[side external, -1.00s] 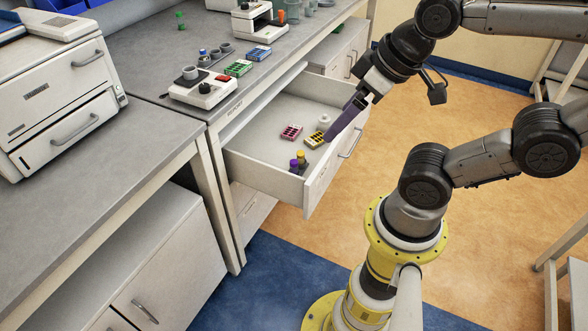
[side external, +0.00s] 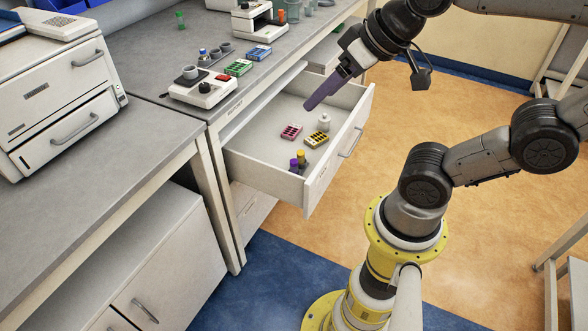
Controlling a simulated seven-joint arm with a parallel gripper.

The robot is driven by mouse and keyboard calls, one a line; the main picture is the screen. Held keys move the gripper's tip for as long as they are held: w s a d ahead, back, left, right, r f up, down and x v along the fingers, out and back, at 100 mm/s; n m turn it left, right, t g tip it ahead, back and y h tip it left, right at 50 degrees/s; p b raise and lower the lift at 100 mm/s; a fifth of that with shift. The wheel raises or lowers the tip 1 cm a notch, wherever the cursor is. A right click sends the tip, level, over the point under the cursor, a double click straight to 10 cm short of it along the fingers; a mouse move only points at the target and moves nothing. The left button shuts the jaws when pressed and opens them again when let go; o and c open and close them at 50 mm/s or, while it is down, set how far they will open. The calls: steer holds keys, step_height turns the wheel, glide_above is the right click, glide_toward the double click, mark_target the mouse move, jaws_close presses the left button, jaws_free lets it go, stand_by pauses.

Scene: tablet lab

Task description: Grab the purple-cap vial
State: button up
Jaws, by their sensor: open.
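The purple-cap vial (side external: 294,164) stands in the front left corner of the open drawer (side external: 262,160). A yellow-cap vial (side external: 301,157) stands right beside it, just behind and to the right. My gripper (side external: 310,104) has purple fingers and hangs above the back part of the drawer, angled down to the left. It is well apart from the purple-cap vial, up and slightly to the right of it in the picture. It is open and I see nothing in it, though the gap between the fingers is hard to make out from this side.
The drawer also holds a pink blister pack (side external: 291,131), a yellow blister pack (side external: 316,139) and a white bottle (side external: 324,122). The drawer walls stand around them. The bench (side external: 150,60) above carries a white device (side external: 202,90), a green pack (side external: 238,68) and a blue pack (side external: 258,52).

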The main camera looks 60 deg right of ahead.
steer(key=w+d+f+m+g+h, duration=0.1)
steer(key=w+d+f+m, duration=0.2)
steer(key=w, duration=0.6)
steer(key=w+d+m+g, duration=0.1)
steer(key=w+d+m, duration=0.3)
steer(key=w, duration=0.5)
steer(key=m+g+y, duration=0.1)
steer(key=m+g, duration=0.3)
steer(key=g, duration=0.1)
glide_above(294, 161)
step_height(294, 161, down, 31)
steer(key=f, duration=0.6)
steer(key=shift+w+f, duration=0.3)
steer(key=shift+f, duration=0.1)
steer(key=shift+s+f, duration=0.15)
steer(key=shift+f, duration=1.5)
steer(key=shift+s+f, duration=0.1)
steer(key=shift+f, duration=1.5)
